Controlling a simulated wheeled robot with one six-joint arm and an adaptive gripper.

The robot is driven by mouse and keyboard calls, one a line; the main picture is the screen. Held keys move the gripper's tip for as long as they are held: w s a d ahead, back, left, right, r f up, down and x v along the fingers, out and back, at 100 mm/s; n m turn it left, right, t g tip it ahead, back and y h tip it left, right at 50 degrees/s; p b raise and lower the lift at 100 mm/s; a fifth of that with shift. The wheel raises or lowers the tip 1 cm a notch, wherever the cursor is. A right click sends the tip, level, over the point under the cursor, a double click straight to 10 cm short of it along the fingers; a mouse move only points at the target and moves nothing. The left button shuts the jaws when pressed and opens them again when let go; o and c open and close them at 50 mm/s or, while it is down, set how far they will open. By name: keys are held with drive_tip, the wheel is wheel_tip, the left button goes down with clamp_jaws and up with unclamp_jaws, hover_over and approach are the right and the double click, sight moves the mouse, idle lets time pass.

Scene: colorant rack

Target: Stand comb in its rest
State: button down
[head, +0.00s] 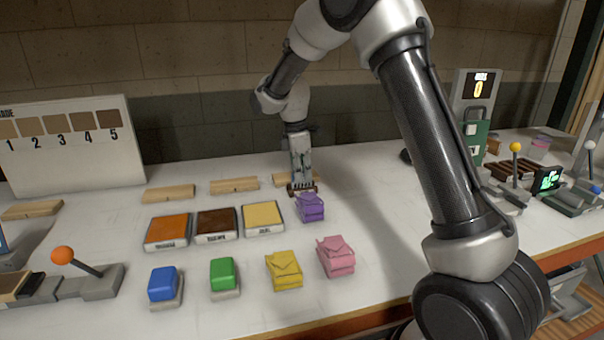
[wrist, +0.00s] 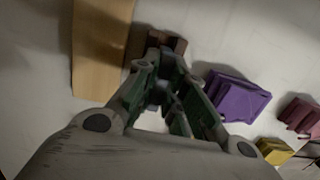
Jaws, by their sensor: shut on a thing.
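My gripper (head: 302,182) points down over the back middle of the table and is shut on a dark brown comb (head: 292,189). The comb's toothed edge shows low, close to the table top; I cannot tell whether it touches. In the wrist view, the comb (wrist: 172,42) shows beyond my gripper (wrist: 162,85), partly hidden by the fingers. I cannot tell which piece is the comb's rest.
A purple packet (head: 310,208) lies close right of the comb. Orange, brown and yellow trays (head: 263,219) stand in front to the left. Yellow (head: 284,270) and pink (head: 336,256) packets and blue and green blocks lie nearer. More wooden blocks (head: 234,185) line the back.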

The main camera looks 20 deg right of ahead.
drive_tip(key=shift+f, duration=0.1)
drive_tip(key=c, duration=1.5)
unclamp_jaws()
